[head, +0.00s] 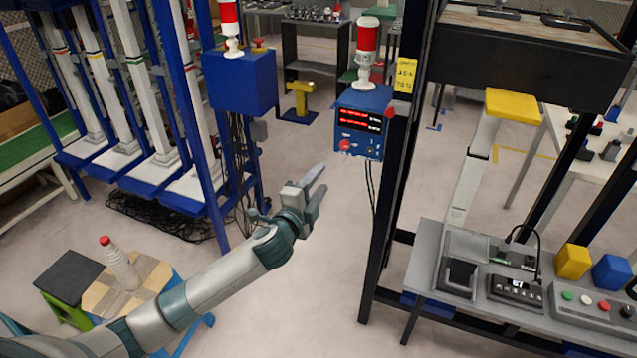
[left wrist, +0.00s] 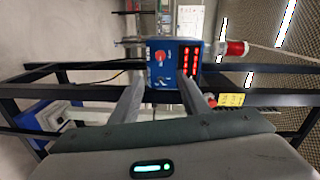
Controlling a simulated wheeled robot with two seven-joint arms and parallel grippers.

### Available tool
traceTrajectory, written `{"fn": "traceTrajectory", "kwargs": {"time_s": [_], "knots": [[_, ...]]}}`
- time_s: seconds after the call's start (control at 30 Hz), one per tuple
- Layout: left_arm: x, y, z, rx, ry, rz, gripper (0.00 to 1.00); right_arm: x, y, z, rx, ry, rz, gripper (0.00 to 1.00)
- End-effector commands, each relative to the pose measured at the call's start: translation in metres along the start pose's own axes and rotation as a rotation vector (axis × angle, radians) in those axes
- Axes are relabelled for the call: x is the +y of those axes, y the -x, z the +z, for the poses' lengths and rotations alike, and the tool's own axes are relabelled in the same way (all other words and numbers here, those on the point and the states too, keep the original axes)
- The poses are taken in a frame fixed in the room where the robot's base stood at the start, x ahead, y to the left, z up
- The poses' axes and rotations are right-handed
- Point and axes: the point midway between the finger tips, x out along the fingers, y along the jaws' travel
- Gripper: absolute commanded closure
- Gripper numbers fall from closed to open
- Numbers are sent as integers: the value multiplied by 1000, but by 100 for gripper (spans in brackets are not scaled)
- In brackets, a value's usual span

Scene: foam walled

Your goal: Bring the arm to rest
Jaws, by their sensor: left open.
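My left arm reaches in from the lower left in the head view. Its gripper (head: 312,195) is held in the air over the open floor, left of a dark upright post. The jaws are open and nothing shows between them. In the left wrist view the two fingers of the left gripper (left wrist: 156,92) stand apart, with a blue control box behind them. My right gripper is not seen in either view.
The blue control box (head: 362,122) with red displays is mounted by the dark post (head: 388,210). A grey bench (head: 480,292) with devices stands at right. Blue racks (head: 165,190) stand behind.

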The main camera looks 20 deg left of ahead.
Motion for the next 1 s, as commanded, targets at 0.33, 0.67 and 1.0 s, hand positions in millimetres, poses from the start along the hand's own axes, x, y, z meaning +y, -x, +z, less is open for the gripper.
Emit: {"fn": "traceTrajectory", "kwargs": {"time_s": [0.33, 0.67, 1.0], "knots": [[4, -1, 1, -2, 4, 7, 58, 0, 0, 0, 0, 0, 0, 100], [104, -3, 32, -67, 112, 160, 58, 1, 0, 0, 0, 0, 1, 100], [302, 49, 84, -225, 344, 441, 58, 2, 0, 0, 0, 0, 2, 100]]}}
